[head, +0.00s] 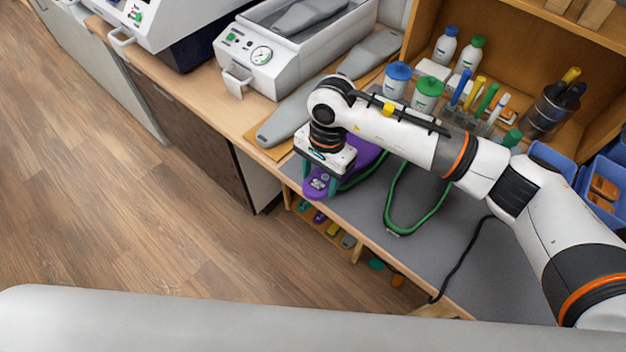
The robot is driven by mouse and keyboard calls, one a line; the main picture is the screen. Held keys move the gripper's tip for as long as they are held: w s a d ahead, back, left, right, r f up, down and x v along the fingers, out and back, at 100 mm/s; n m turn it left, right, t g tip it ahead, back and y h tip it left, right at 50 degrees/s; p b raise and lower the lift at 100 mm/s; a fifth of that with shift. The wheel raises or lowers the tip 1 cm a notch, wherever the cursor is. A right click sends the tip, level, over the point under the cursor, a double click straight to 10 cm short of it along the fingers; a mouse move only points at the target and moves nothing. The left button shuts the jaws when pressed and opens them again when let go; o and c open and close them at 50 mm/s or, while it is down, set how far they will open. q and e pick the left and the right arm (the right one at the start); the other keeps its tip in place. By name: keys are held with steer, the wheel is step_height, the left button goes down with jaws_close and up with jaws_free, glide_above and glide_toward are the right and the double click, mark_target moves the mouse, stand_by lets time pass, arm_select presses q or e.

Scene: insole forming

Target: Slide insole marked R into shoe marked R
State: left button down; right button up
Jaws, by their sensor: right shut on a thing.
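My right gripper (326,168) points down over the front left part of the grey mat, and its fingers are mostly hidden under its own body. It is shut on a purple insole-like piece (319,186), whose rounded end with a pale mark sticks out toward the front edge. I cannot read the mark. More purple (368,151) shows behind the wrist, with a dark green edge beside it; I cannot tell whether this is the same piece. No shoe can be made out clearly, and my left gripper is not in view.
Grey foot-shaped forms (288,120) lie on the wooden bench left of the gripper. A press with a gauge (262,55) stands behind. A green cord (415,225) loops on the grey mat (460,240). Bottles (427,95), pens and blue bins (602,185) stand at the back right.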

steer(key=shift+w+d+f, duration=0.1)
steer(key=shift+w+d, duration=0.4)
steer(key=shift+w, duration=0.2)
steer(key=shift+w+d+f, duration=0.1)
steer(key=shift+w+d, duration=0.4)
steer(key=shift+w, duration=0.2)
steer(key=shift+w+d+f+b, duration=0.2)
steer(key=shift+w+f+b, duration=0.1)
steer(key=shift+b, duration=0.2)
steer(key=shift+w+d+f+b, duration=0.15)
steer(key=shift+w+d+b, duration=0.25)
steer(key=shift+w+b, duration=0.15)
steer(key=shift+w+d+f+b, duration=0.15)
steer(key=shift+w+d+b, duration=0.55)
steer(key=shift+w+b, duration=0.4)
steer(key=shift+t, duration=0.3)
steer(key=o, duration=1.1)
